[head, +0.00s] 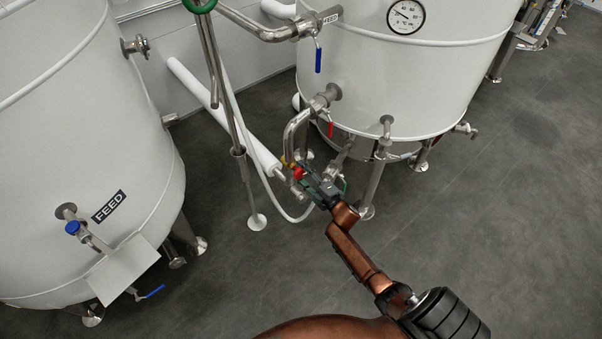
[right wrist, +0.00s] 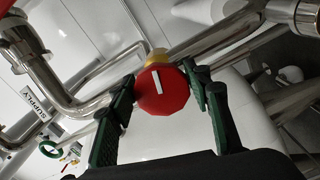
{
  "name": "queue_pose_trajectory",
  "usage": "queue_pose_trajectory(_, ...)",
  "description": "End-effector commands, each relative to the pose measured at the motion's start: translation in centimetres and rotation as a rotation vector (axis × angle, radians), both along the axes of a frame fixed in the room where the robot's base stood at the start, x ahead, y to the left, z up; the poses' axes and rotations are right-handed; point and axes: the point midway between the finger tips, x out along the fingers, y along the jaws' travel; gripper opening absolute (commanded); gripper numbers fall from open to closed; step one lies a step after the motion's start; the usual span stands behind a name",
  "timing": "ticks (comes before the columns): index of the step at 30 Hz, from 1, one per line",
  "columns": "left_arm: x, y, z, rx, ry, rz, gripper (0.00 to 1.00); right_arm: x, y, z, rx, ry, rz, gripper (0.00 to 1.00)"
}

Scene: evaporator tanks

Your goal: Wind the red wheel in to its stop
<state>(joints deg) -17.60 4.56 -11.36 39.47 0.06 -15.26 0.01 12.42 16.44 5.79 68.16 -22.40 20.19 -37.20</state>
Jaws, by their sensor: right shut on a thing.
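The red wheel (right wrist: 162,90) is a small round knob with a white line on its face, on a brass fitting (right wrist: 156,58) of the steel pipework. In the right wrist view it sits between the two green-padded fingers of my right gripper (right wrist: 160,95), which is shut on it. In the head view the red wheel (head: 299,174) shows as a small red spot at the tip of my right gripper (head: 306,182), low by the right tank's pipes. The white line leans slightly from upright in the wrist view. My left gripper is not in view.
Bent steel pipes (head: 293,130) and a red lever (head: 330,130) stand close above the wheel. A white hose (head: 245,140) and a steel post (head: 240,165) are to its left. The white right tank (head: 400,80) and left FEED tank (head: 80,150) flank open grey floor.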

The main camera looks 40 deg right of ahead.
Motion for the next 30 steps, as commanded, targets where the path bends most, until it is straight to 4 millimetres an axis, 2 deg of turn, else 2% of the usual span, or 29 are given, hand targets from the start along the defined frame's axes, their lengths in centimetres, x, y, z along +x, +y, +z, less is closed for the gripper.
queue_pose_trajectory(12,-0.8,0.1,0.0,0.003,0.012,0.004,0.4,-0.1,0.0,-0.2,-0.005,0.003,0.0,0.21)
queue_pose_trajectory(13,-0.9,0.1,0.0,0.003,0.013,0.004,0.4,-0.1,0.0,-0.2,-0.005,0.003,0.0,0.47)
queue_pose_trajectory(18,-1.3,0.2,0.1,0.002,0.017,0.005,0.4,-0.1,0.0,-0.1,-0.005,0.002,0.0,0.59)
queue_pose_trajectory(25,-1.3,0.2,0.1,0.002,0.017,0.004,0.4,0.0,0.0,0.0,-0.005,0.001,0.0,0.61)
queue_pose_trajectory(30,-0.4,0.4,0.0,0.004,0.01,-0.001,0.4,-0.6,-0.1,-0.1,-0.005,0.002,0.0,0.61)
